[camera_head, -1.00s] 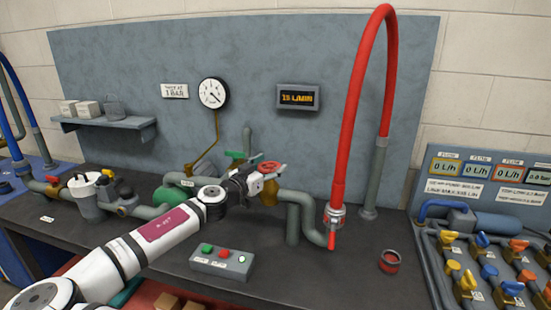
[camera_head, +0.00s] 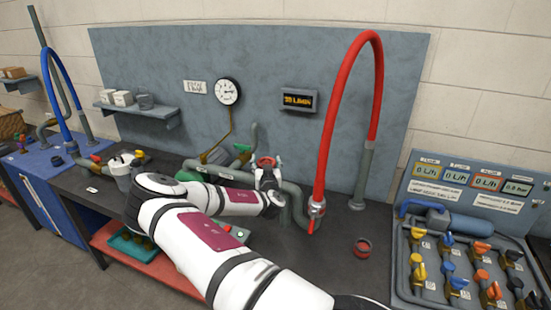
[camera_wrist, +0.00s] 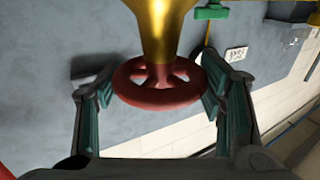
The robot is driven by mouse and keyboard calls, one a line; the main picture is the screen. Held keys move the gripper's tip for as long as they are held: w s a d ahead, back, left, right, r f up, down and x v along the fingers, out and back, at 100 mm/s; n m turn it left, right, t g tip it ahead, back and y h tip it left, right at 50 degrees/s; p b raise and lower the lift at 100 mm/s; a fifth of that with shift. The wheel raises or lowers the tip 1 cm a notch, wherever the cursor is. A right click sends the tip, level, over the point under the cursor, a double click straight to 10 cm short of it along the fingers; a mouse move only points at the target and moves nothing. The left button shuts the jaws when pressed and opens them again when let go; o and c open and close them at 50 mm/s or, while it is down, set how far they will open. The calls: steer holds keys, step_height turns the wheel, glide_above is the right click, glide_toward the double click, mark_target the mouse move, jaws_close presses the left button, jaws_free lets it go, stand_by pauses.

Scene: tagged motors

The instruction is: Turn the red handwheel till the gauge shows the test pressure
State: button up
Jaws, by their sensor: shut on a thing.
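The red handwheel (camera_head: 265,161) sits on a brass valve on the pipework at the back of the bench. In the wrist view the handwheel (camera_wrist: 135,91) lies between my two fingers, below the brass valve body (camera_wrist: 160,28) in the picture. My gripper (camera_wrist: 157,95) is shut on its rim from opposite sides. In the head view my gripper (camera_head: 267,177) is partly hidden by its own wrist. The round white gauge (camera_head: 228,91) hangs on the grey panel; its needle is too small to read surely. The test-pressure sign (camera_head: 195,87) beside it is illegible.
A red hose (camera_head: 328,120) arches up just right of the handwheel. A red-rimmed cup (camera_head: 362,248) stands on the bench. A flow display (camera_head: 299,101) hangs on the panel. A button box (camera_head: 236,233) is partly hidden by my arm. A valve rack (camera_head: 455,262) stands at right.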

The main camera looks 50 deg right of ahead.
steer(key=shift+s+d+r+n+t+y, duration=0.1)
steer(key=shift+d+n+t+y, duration=0.05)
steer(key=shift+n+t+y, duration=0.25)
steer(key=shift+s+d+r+n+t+y, duration=0.1)
steer(key=shift+n+t+y, duration=0.2)
steer(key=shift+y, duration=0.2)
steer(key=shift+w+a+f+n+t+y, duration=0.1)
steer(key=shift+n+t+y, duration=0.3)
steer(key=shift+n+y, duration=0.25)
steer(key=shift+w+a+f+n+t+y, duration=0.1)
steer(key=shift+n+t+y, duration=0.35)
steer(key=shift+y, duration=0.4)
steer(key=o, duration=1.2)
steer(key=shift+c, duration=0.2)
steer(key=v, duration=1.2)
